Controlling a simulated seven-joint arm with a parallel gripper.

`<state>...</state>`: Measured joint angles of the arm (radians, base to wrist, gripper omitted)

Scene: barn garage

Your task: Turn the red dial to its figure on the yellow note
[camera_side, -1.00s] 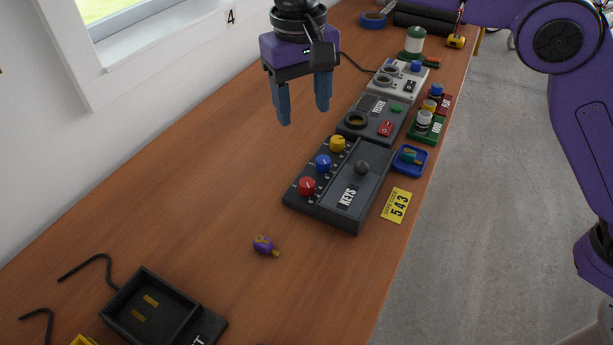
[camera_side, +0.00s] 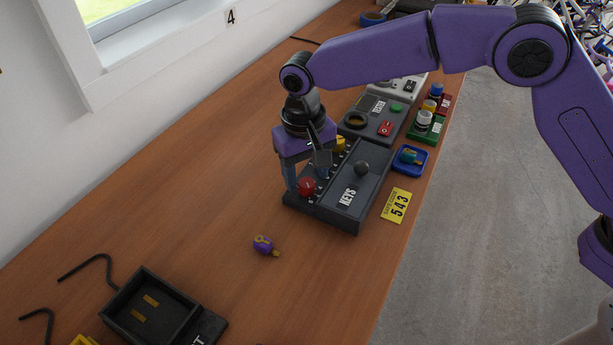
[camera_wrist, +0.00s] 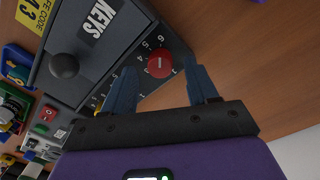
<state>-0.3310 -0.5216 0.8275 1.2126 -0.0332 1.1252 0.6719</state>
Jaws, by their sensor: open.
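The red dial (camera_side: 307,187) is on the near end of the dark KEYS box (camera_side: 326,215). The wrist view shows the red dial (camera_wrist: 159,66) with a white pointer line and figures around it. My gripper (camera_side: 306,187) is open and low over the box, its fingers on either side of the red dial, apart from it in the wrist view. The blue dial is hidden behind my gripper in the side view. The yellow dial (camera_side: 340,145) shows partly. The yellow note (camera_side: 397,205) lies right of the box and reads 543.
A purple and yellow key-like piece (camera_side: 265,245) lies on the bench in front of the box. A black tray (camera_side: 148,305) is at the lower left. A grey knob (camera_side: 362,168) stands up from the box lid. A dark tester box (camera_side: 375,122) is behind. The bench's left side is clear.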

